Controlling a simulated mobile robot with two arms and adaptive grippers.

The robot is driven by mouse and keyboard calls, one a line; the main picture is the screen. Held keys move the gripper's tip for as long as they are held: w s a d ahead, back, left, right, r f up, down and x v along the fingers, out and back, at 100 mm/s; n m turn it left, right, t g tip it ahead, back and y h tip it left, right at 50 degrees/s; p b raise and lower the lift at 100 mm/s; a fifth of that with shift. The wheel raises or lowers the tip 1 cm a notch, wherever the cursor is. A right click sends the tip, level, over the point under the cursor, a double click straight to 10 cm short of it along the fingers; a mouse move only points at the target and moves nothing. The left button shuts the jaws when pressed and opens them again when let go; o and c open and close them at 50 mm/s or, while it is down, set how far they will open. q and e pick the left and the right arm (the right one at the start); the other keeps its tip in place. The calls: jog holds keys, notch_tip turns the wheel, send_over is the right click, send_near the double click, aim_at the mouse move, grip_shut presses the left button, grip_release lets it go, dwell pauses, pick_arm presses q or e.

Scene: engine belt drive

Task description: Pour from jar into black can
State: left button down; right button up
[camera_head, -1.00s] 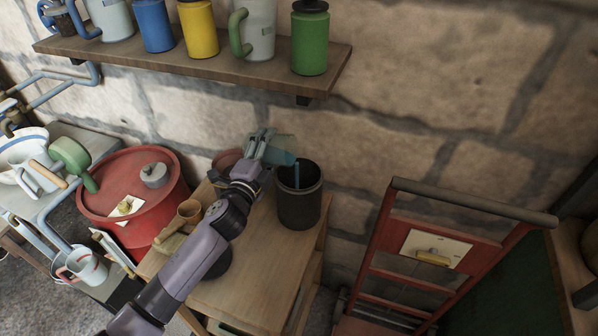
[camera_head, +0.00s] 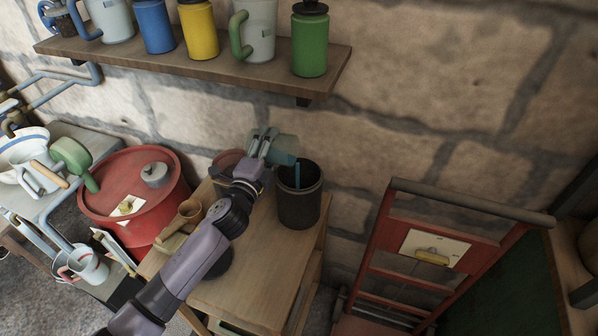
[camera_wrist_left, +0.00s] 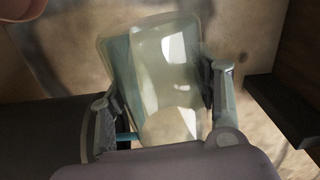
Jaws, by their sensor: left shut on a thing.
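The jar (camera_head: 285,150) is clear and bluish, and it is tilted to the right. My left gripper (camera_head: 268,146) is shut on it, with one finger on each side in the left wrist view (camera_wrist_left: 160,110). The black can (camera_head: 299,208) stands upright on the wooden table, just right of and below the jar. A thin blue stream (camera_head: 297,174) runs from the jar's mouth down into the can. The inside of the can is dark, so its level is hard to tell. My right gripper is not in view.
The can stands near the right edge of the wooden table (camera_head: 245,290). A red drum (camera_head: 125,215) stands left, a red ladder-like frame (camera_head: 370,270) right.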

pick_arm(q)
jog(key=shift+d+r+m, duration=0.1)
jog(key=shift+r+m, duration=0.15)
jog(key=shift+m, duration=0.15)
jog(key=shift+s+d+f+m, duration=0.1)
jog(key=shift+d+f+m, duration=0.1)
jog(key=shift+m, duration=0.2)
dwell(0.4)
